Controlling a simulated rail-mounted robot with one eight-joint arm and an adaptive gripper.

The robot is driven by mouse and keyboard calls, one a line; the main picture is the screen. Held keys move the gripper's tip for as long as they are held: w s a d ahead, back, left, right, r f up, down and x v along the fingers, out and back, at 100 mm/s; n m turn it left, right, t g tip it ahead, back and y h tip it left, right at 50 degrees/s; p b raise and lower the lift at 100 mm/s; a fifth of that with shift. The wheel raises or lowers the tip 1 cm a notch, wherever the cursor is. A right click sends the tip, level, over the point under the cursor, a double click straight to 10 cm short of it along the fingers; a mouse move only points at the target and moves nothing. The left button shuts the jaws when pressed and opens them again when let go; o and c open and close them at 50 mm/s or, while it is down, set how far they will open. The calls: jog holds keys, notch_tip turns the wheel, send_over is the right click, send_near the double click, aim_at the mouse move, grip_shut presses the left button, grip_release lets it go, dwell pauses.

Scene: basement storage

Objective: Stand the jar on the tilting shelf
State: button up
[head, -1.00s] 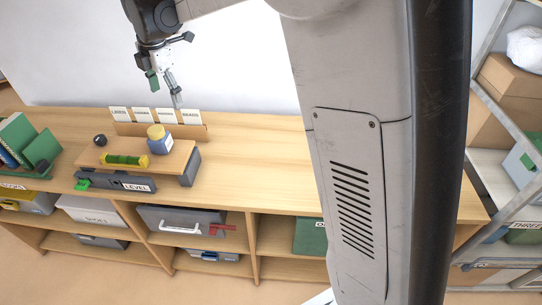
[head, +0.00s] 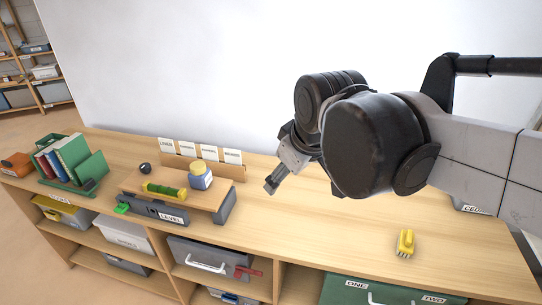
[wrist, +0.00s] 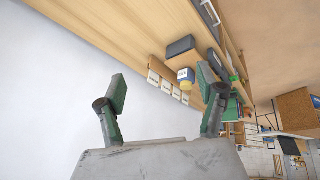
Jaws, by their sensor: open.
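The jar (head: 200,179), blue and white with a yellow lid, stands on the right part of the tilting shelf's wooden board (head: 141,183). A green-yellow bubble level (head: 165,191) lies at its left and a black ball (head: 145,168) sits at the board's far left. The grey base (head: 155,209) is labelled LEVEL. I cannot tell whether the board is exactly level. My gripper (head: 272,185) is right of the jar, apart from it, above the counter. In the wrist view its fingers (wrist: 163,90) are spread with nothing between them; the jar (wrist: 186,76) shows beyond them.
A card box (head: 215,167) with white label cards stands behind the shelf. Green and blue books (head: 70,155) stand at the left. A yellow brush-like item (head: 405,243) lies on the right counter. The counter (head: 310,220) between is clear. Bins fill the cubbies below.

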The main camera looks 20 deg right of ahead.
jog(key=s+d+f+m+t, duration=0.1)
jog(key=s+d+f+m, duration=0.1)
jog(key=s+f+m, duration=0.2)
jog(key=s+m, duration=0.1)
jog(key=s, duration=0.2)
jog(key=shift+s+f+m, duration=0.2)
jog(key=shift+f+m, duration=0.1)
jog(key=shift+f, duration=0.15)
notch_tip(320, 180, down, 4)
jog(key=b, duration=0.4)
dwell(0.4)
